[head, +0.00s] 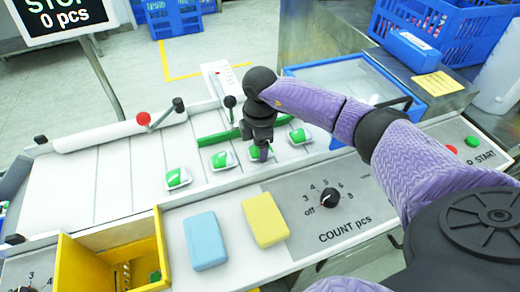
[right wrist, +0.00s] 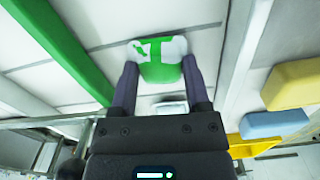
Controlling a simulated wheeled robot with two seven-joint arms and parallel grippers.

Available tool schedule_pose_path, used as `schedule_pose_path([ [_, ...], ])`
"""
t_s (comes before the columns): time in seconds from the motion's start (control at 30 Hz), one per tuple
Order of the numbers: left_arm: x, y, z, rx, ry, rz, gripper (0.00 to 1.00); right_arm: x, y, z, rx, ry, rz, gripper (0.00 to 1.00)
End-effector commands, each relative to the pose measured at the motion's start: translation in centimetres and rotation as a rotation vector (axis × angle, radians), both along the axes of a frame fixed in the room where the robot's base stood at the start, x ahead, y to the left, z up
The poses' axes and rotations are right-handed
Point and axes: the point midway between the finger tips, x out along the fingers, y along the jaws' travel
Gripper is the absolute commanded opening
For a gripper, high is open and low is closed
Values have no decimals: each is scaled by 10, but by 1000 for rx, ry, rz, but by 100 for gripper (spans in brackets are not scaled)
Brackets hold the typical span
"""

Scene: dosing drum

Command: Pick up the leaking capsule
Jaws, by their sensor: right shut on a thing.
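My right gripper (head: 262,153) is over the slatted white belt, shut on a green-and-white capsule (head: 254,154). In the right wrist view my right gripper's fingers (right wrist: 158,80) press on both sides of this capsule (right wrist: 160,70); I cannot tell whether it is lifted off the belt. Other green-and-white capsules lie in a row on the belt: one at the left (head: 178,178), one in the middle (head: 222,160) and one at the right (head: 299,136). No leak is clear to see on any of them. My left gripper is not in view.
A green bar (head: 222,136) crosses the belt behind the capsules. In front lie a blue sponge (head: 205,241), a yellow sponge (head: 265,220) and a yellow bin (head: 88,270). A count dial (head: 329,199) is on the panel. A display (head: 62,15) reads STOP, 0 pcs.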

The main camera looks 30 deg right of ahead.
Motion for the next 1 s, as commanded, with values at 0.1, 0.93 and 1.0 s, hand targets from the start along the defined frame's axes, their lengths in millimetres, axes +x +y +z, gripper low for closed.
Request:
schedule_pose_path([
  [0.1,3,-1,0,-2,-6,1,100,0,0,0,0,0,0,13],
  [0.93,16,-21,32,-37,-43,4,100,0,0,101,1,0,0,6],
  [1.0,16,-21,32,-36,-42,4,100,0,0,101,0,0,0,6],
])
